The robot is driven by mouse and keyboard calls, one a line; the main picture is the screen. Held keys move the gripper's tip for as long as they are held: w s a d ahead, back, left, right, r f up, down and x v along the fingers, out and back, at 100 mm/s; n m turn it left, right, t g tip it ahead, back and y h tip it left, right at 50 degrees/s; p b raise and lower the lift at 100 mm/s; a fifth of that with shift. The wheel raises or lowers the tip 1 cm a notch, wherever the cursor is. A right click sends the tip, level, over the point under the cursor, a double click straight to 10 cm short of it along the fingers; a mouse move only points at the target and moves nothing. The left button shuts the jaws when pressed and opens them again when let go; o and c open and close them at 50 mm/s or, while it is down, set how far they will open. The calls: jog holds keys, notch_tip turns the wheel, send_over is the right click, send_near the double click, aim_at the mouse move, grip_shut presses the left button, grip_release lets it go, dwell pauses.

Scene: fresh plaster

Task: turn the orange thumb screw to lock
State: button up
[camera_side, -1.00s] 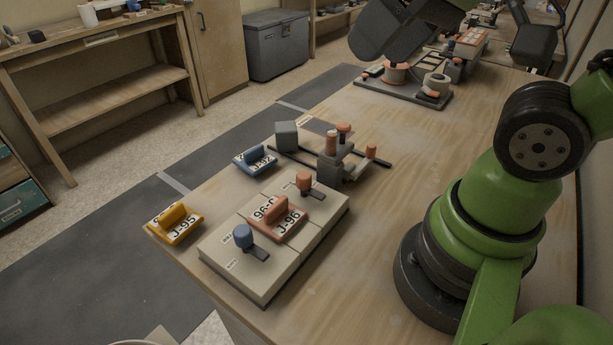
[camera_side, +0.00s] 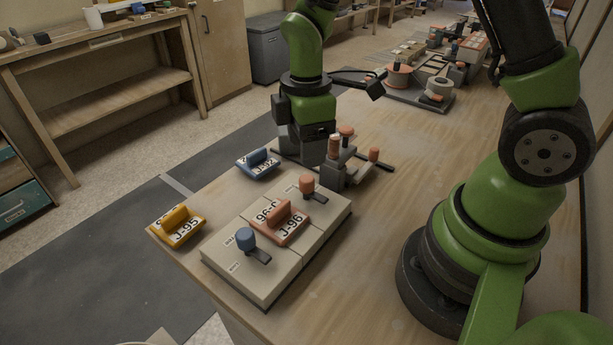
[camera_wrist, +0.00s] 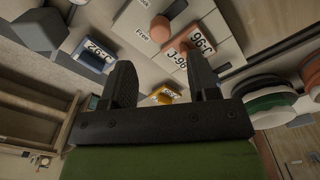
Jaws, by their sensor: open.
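The orange thumb screw (camera_side: 307,184) stands upright on the far part of a cream box (camera_side: 248,285), with a dark lever at its foot. In the wrist view the orange knob (camera_wrist: 160,28) is near the top, beside a label reading "Free". My gripper (camera_side: 303,143) is open and empty, behind and above the thumb screw, close to the grey block and clamp posts. In the wrist view my two dark fingers (camera_wrist: 160,75) are apart, with the knob beyond and between them. The exact gap from fingertips to knob is hard to tell.
A blue knob (camera_side: 245,238) and an orange tag J-96 (camera_side: 280,222) are on the box. A yellow tag (camera_side: 177,227) and a blue tag (camera_side: 258,163) lie left. A grey clamp (camera_side: 336,172) with orange knobs stands close behind.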

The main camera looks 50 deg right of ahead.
aim_at(307, 178)
notch_tip(307, 178, down, 7)
jog(key=shift+f, duration=0.2)
jog(key=c, duration=0.9)
